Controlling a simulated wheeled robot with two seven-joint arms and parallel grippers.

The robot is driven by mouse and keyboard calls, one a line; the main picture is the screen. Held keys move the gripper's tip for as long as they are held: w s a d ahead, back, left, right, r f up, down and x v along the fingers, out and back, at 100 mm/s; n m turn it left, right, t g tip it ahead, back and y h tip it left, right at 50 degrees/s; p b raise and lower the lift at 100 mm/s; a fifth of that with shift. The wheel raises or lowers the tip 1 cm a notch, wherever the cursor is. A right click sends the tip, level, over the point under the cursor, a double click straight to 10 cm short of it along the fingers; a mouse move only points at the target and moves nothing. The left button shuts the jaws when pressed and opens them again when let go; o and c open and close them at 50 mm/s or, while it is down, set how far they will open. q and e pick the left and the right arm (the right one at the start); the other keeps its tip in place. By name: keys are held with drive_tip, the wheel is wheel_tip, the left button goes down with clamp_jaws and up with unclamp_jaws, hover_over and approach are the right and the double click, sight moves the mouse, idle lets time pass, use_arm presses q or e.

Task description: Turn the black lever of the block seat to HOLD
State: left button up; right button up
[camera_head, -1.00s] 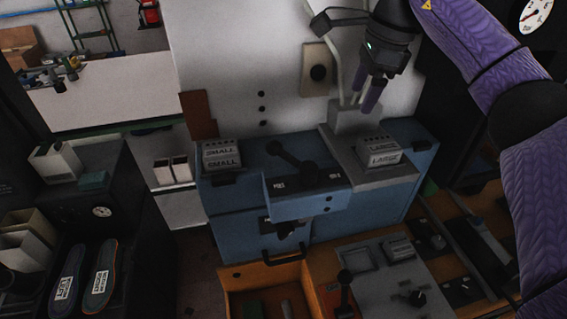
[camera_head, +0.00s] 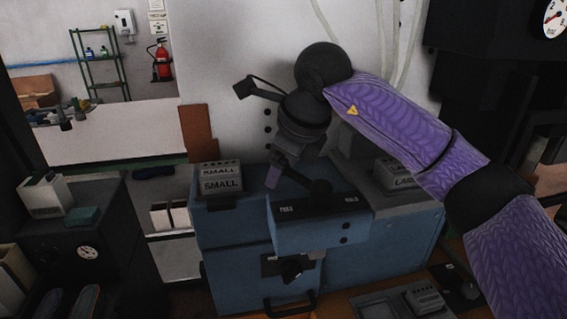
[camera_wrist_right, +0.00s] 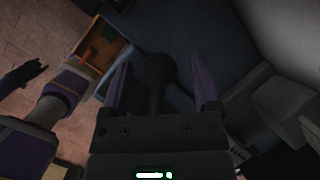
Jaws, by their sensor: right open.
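The block seat (camera_head: 321,235) is a blue box with a black lever (camera_head: 318,190) on top. FREE is printed left of the lever's pivot and HOLD right of it. The lever leans up and to the left, on the FREE side; its upper end is partly hidden by my right gripper (camera_head: 285,172) in the head view. In the right wrist view the lever's round knob (camera_wrist_right: 157,68) lies between the two purple fingers of my right gripper (camera_wrist_right: 158,85), with gaps beside it. That gripper is open. My left gripper (camera_wrist_right: 25,74) shows small and dark at the left there.
A SMALL block (camera_head: 221,178) stands left of the lever. A LARGE block (camera_head: 398,172) stands to the right, partly behind my right arm. A black handle (camera_head: 290,306) sticks out below the blue box. A white wall (camera_head: 225,70) rises behind.

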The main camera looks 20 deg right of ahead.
drive_tip(key=shift+c, duration=0.2)
clamp_jaws()
idle(0.3)
idle(0.9)
